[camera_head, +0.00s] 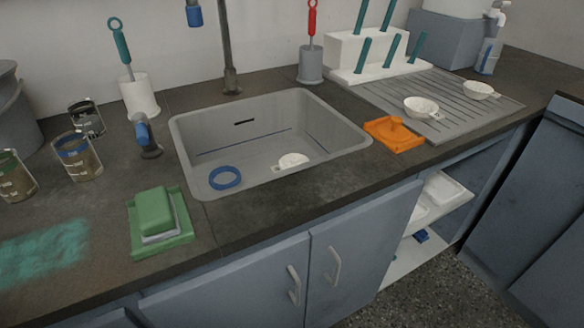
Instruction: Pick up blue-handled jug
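I cannot tell for certain which vessel is the blue-handled jug. A small grey vessel (483,66) with a blue upright strip, possibly a handle, stands at the back right below a white tap. A clear beaker-like jug (80,165) with a blue band at its rim stands on the counter at the left. A similar one with a dark rim (87,122) is just behind it, and one with a green rim (17,182) is at the left edge. Neither of my grippers is in view.
A sink (240,150) holds a blue ring (225,178) and a white cup (292,161). A green tray with a block (157,210) sits in front left. An orange object (394,134) lies beside the ribbed drainboard (450,115). Bare counter (270,210) runs before the sink.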

